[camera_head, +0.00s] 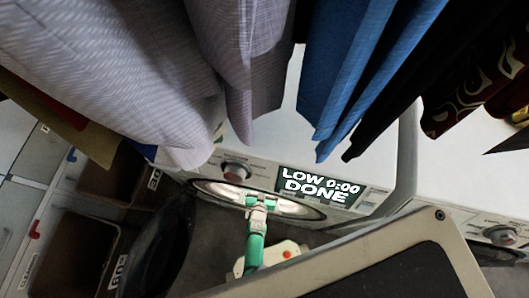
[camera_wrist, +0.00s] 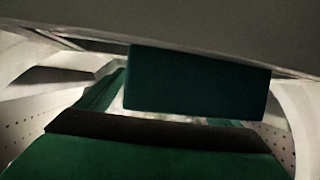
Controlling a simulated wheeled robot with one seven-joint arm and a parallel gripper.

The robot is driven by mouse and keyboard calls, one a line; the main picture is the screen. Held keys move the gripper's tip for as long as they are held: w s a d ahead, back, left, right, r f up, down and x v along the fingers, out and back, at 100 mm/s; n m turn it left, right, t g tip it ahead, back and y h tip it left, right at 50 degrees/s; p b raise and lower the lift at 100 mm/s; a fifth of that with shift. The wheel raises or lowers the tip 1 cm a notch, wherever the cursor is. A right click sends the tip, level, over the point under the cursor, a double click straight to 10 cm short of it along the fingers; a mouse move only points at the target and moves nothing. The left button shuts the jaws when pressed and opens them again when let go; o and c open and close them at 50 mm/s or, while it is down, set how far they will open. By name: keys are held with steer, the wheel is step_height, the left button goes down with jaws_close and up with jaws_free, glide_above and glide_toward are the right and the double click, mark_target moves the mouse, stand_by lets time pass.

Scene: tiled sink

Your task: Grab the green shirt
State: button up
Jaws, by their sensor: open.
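My green and white arm reaches through the round door opening (camera_head: 256,199) of the front-loading machine, so my gripper is hidden in the head view. In the wrist view my gripper (camera_wrist: 180,117) is inside the pale drum. It is open, with a dark green block above and a wider green part with a black strip below. A pale, blurred patch shows in the gap between them. I cannot make out the green shirt for certain; the green surfaces in the wrist view look like parts of my gripper. No green shirt shows in the head view.
The machine's display (camera_head: 318,187) reads "LOW 0:00 DONE". Grey-white (camera_head: 110,70), blue (camera_head: 370,60) and dark garments hang close across the top. Brown bins (camera_head: 75,255) stand at the left. The perforated drum wall (camera_wrist: 280,145) is close on both sides of my gripper.

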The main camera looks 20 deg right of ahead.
steer(key=shift+x, duration=1.45)
steer(key=c, duration=1.7)
